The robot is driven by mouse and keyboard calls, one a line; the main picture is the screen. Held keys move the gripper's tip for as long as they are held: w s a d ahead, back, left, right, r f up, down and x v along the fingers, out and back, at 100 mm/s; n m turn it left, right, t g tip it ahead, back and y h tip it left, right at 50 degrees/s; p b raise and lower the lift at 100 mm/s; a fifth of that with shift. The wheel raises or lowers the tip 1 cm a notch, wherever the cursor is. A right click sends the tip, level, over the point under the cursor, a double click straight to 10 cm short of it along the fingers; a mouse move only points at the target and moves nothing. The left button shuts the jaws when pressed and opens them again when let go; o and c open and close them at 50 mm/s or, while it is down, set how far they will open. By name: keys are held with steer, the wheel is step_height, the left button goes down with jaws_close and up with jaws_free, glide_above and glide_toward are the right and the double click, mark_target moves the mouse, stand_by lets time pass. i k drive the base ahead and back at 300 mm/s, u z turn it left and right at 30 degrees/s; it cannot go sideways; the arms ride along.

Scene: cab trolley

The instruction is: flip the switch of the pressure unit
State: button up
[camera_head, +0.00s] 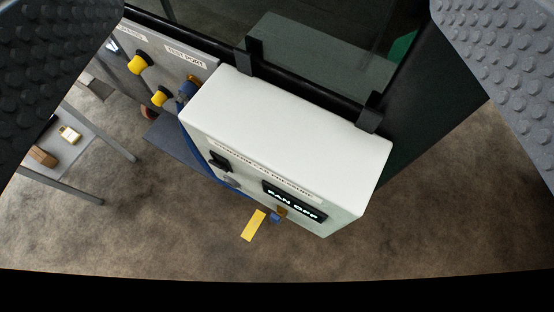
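The pressure unit (290,140) is a white box hung by two black brackets on a dark frame, seen from above and tilted in the picture. Its front face carries a label strip, a display (294,201) reading "FAN OFF", and a small black switch (219,161) at the left. A greyish knob-like part sits just below the switch. My gripper (278,80) shows as two textured grey finger pads at the upper left and upper right corners, wide apart. It is open with nothing between the pads, and the box lies beyond them. The switch's exact position is hard to tell.
A grey panel (175,62) with yellow-and-black fittings and a "TEST PORT" label is left of the box. A blue hose (196,141) runs along the box's left side. A grey table (95,150) with small items stands at far left. Brown floor lies below.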

mark_target(216, 164)
steer(key=u, duration=1.35)
steer(key=k, duration=1.2)
steer(key=z, duration=0.9)
steer(key=i, duration=1)
steer(key=u, duration=0.4)
